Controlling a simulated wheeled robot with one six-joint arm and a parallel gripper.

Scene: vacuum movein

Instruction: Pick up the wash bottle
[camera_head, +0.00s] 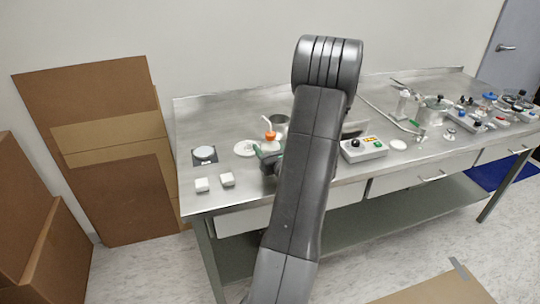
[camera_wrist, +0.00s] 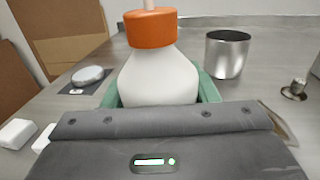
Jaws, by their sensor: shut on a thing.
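The wash bottle (camera_wrist: 158,78) is white with an orange cap and stands upright right in front of my gripper in the wrist view. My gripper (camera_wrist: 160,100) has green fingers on both sides of the bottle's body and is shut on it. The lower part of the bottle is hidden behind the gripper's dark housing. In the head view the bottle's orange cap (camera_head: 270,136) shows just left of my arm, and my gripper (camera_head: 268,150) is partly hidden by the arm. I cannot tell whether the bottle touches the table.
A metal beaker (camera_wrist: 228,54) stands close behind, to the right of the bottle. A round dish on a dark plate (camera_head: 204,154) and two white blocks (camera_head: 202,185) lie to the left. A control box (camera_head: 363,149) is to the right. Cardboard sheets (camera_head: 95,150) lean on the wall.

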